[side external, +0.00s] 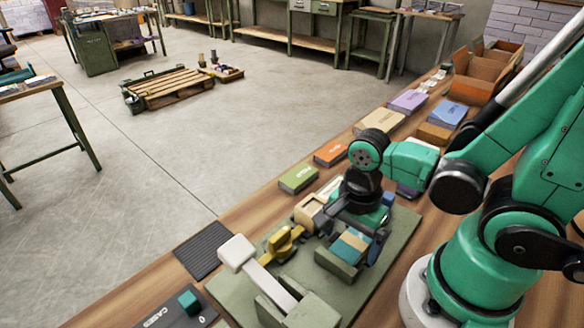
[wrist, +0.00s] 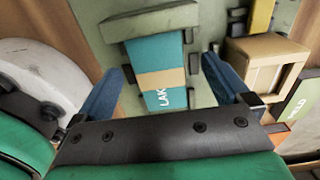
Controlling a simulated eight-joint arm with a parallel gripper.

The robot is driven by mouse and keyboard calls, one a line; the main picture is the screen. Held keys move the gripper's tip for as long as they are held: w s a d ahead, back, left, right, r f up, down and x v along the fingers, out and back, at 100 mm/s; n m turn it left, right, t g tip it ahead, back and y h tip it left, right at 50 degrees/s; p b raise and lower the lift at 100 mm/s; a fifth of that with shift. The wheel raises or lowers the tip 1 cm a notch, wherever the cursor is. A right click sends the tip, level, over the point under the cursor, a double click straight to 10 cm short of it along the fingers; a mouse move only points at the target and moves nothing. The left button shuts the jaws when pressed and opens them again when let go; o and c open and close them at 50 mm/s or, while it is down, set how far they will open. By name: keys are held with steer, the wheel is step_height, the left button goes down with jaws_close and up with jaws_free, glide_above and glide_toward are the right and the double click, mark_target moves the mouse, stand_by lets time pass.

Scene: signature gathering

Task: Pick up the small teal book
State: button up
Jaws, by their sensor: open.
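The small teal book (side external: 350,246) has a tan band across it and stands or lies in a green holder (side external: 336,263) on the green board; I cannot tell which. In the wrist view the teal book (wrist: 158,52) lies in the middle, with white letters "LAK" on its lower part. My gripper (wrist: 163,68) is open, with one blue finger on each side of the book and a visible gap on both sides. In the side view my gripper (side external: 362,226) is just above and behind the book, and the arm hides part of it.
A yellow clamp (side external: 284,241) and a white-headed lever (side external: 255,270) stand left of the book on the green board (side external: 228,292). Green (side external: 298,178) and orange (side external: 330,152) books lie along the bench edge.

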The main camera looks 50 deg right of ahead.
steer(key=shift+f, duration=0.45)
steer(key=c, duration=1.4)
